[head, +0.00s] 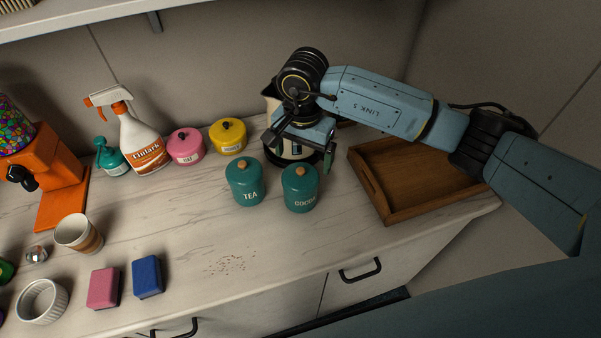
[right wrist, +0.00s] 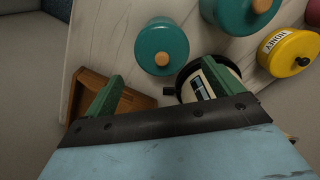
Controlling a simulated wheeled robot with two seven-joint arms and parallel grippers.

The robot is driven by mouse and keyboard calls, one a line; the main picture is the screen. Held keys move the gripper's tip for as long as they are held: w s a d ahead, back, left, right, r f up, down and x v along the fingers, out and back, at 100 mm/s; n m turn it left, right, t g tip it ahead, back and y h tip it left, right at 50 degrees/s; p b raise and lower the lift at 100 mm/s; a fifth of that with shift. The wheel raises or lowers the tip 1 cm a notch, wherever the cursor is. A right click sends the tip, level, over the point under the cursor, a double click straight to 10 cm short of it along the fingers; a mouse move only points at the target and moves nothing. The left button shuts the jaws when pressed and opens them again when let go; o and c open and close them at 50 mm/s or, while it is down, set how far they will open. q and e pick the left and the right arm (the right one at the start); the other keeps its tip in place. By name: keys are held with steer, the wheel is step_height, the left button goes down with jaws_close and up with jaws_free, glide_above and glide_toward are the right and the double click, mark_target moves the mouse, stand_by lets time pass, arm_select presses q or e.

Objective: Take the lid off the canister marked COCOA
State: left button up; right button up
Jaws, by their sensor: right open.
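The teal COCOA canister (head: 301,197) stands upright on the counter with its lid on and a wooden knob on top. The teal TEA canister (head: 245,189) stands to its left, also lidded. My right gripper (head: 303,140) is open and empty, above and behind the COCOA canister, apart from it. In the right wrist view the gripper (right wrist: 162,84) shows both green fingers spread, with the COCOA lid (right wrist: 162,46) beyond them, between the two. The TEA canister (right wrist: 240,14) is at the top there. My left gripper is not in view.
A cream and black kettle (head: 270,90) stands behind the canisters, partly hidden by my gripper. A wooden tray (head: 415,207) lies right of COCOA. Yellow (head: 228,138) and pink (head: 187,149) jars and a spray bottle (head: 141,143) stand back left. Crumbs (head: 230,264) lie in front; counter nearby is clear.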

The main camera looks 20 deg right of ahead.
mark_target(301, 171)
steer(key=shift+a+f+p, duration=0.15)
steer(key=shift+f+p, duration=0.15)
steer(key=shift+f, duration=0.9)
steer(key=shift+a+f+p, duration=0.1)
steer(key=shift+f+p, duration=0.15)
steer(key=shift+f, duration=0.9)
steer(key=shift+s, duration=0.1)
steer(key=c, duration=1.2)
steer(key=shift+c, duration=0.8)
steer(key=shift+s+f, duration=0.1)
